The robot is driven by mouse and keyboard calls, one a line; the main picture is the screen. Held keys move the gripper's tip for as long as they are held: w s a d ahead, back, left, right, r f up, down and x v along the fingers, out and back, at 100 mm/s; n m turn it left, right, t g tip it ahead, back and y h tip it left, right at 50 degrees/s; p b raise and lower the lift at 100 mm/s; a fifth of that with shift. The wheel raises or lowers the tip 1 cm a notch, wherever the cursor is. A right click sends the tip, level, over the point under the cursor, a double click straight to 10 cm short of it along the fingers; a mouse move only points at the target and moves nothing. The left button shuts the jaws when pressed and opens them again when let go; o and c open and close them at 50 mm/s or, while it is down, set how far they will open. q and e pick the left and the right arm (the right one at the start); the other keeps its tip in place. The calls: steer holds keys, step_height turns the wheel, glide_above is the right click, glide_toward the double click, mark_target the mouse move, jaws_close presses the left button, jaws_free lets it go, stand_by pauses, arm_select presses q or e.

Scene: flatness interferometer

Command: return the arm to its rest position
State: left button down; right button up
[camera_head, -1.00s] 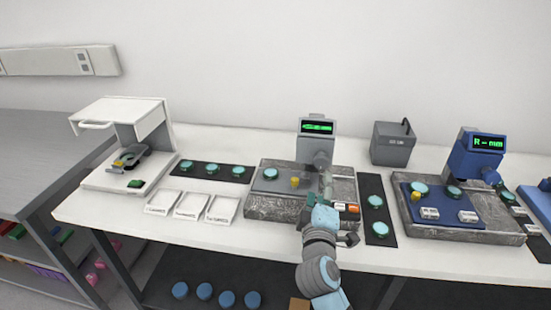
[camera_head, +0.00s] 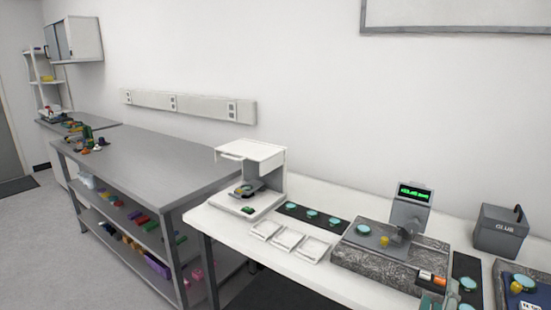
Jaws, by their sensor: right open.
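My right gripper (camera_head: 436,292) shows only in part at the bottom right edge of the head view, by the front of the grey interferometer. It is open, and I see nothing held in it. The grey interferometer (camera_head: 411,213) stands on a speckled stone base (camera_head: 372,257) and has a lit green display. A teal disc (camera_head: 363,229) and a small yellow knob (camera_head: 384,241) sit on its plate. My left gripper is not in view.
Three white trays (camera_head: 288,239) lie on the white bench, beside a dark strip (camera_head: 325,221) with teal discs. A white instrument (camera_head: 252,160) stands behind left. A grey bin (camera_head: 500,232) and part of a blue instrument (camera_head: 526,285) are at right. A grey shelved table (camera_head: 150,160) stands left.

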steer(key=w+a+f+y, duration=0.2)
steer(key=a+f+y, duration=0.1)
steer(key=f, duration=0.4)
steer(key=w+a+f+y, duration=0.2)
steer(key=f, duration=0.5)
steer(key=s+a+f+m+g+y, duration=0.1)
steer(key=s+f+g, duration=0.15)
steer(key=f, duration=0.55)
steer(key=s+a+f+m+g+y, duration=0.1)
steer(key=s+f, duration=0.2)
steer(key=f, duration=0.4)
steer(key=s+a+f+g+y, duration=0.2)
steer(key=s+f, duration=0.1)
steer(key=f, duration=0.5)
steer(key=s+f+m+g, duration=0.3)
steer(key=s+f+g, duration=0.1)
steer(key=s+f, duration=0.95)
steer(key=s+f+g, duration=0.2)
steer(key=s, duration=0.9)
steer(key=s+f+m+g+y, duration=0.1)
steer(key=s+f, duration=0.1)
steer(key=s, duration=0.9)
steer(key=shift+s+d+f+m+g, duration=0.2)
steer(key=shift+s+d+m+g, duration=0.05)
steer(key=shift+s+m+g, duration=0.1)
